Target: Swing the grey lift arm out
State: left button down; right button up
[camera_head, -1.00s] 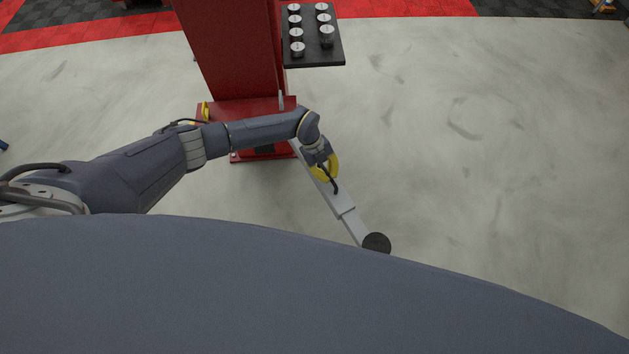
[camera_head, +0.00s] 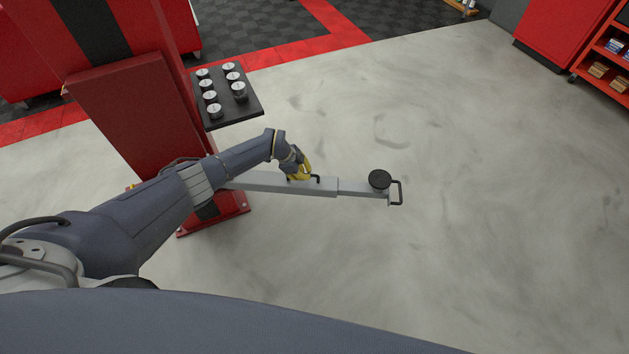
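The grey lift arm (camera_head: 350,188) reaches out to the right from the red lift post (camera_head: 150,105), low over the floor. It has a round black pad (camera_head: 380,179) and a black handle (camera_head: 398,192) at its outer end. A second small dark handle shows about midway along it. My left gripper (camera_head: 302,174), with yellow fingers, is at this middle handle. The fingers overlap the handle in the picture, and I cannot tell whether they are closed around it. My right gripper is not in view.
A black tray (camera_head: 247,112) with several round silver-topped adapters (camera_head: 215,111) sticks out from the post above the lift arm. The concrete floor (camera_head: 480,230) is clear to the right and in front. A red shelf unit (camera_head: 607,60) stands at the far right.

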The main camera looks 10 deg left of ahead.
pick_arm(q)
jog(key=shift+w+a+f, duration=0.1)
jog(key=shift+w, duration=0.1)
jog(key=shift+w+a, duration=0.1)
jog(key=c, duration=1.5)
grip_release()
jog(key=shift+o, duration=0.2)
jog(key=v, duration=1.2)
